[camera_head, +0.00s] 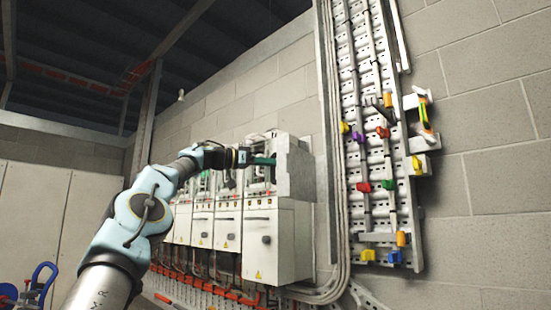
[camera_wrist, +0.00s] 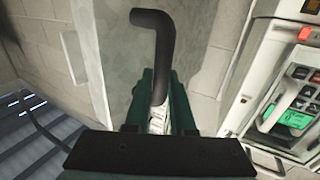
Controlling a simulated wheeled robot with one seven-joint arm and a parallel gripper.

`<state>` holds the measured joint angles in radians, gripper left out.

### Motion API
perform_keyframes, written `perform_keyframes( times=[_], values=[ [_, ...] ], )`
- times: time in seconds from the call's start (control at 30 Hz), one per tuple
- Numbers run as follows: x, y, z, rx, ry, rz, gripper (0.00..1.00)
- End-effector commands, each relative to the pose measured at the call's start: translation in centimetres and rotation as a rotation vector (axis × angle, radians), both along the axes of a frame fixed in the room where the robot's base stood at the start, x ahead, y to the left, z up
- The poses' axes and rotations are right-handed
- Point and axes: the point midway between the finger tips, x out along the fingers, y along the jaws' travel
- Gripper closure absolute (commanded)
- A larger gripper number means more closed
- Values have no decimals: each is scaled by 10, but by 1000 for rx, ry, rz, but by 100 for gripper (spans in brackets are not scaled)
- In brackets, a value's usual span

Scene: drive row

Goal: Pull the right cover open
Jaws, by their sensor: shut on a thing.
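My gripper (camera_head: 263,160) is at the upper part of the rightmost drive cabinet, its green fingers in front of it. In the wrist view my gripper (camera_wrist: 160,84) is shut on a bent black handle (camera_wrist: 153,40), which rises between the green fingers and bends left at its top. A mottled grey panel (camera_wrist: 118,75), apparently the right cover, lies behind the handle; where the two join is hidden. In the head view a grey panel (camera_head: 297,168) stands at the right side of the rightmost upper unit. How far the cover is open I cannot tell.
The rightmost cabinet's white lower door (camera_head: 268,240) has a small dark knob. A keypad with a green screen (camera_wrist: 293,118) is close on the right. Cables and a perforated rack (camera_head: 375,140) with coloured parts stand to the right. More cabinets (camera_head: 203,220) line the left.

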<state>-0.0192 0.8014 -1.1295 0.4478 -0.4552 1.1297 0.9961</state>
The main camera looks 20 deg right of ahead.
Motion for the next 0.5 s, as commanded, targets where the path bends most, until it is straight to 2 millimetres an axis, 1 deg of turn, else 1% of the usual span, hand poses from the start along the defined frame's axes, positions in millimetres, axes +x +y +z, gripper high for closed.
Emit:
perform_keyframes(
  times=[0.03, 0.2, 0.5],
  values=[
    [3, 0, 2, 0, 3, 0, 100],
    [9, 2, 1, 0, 3, 0, 100],
    [12, 4, 0, 0, 2, 0, 100]
  ],
)
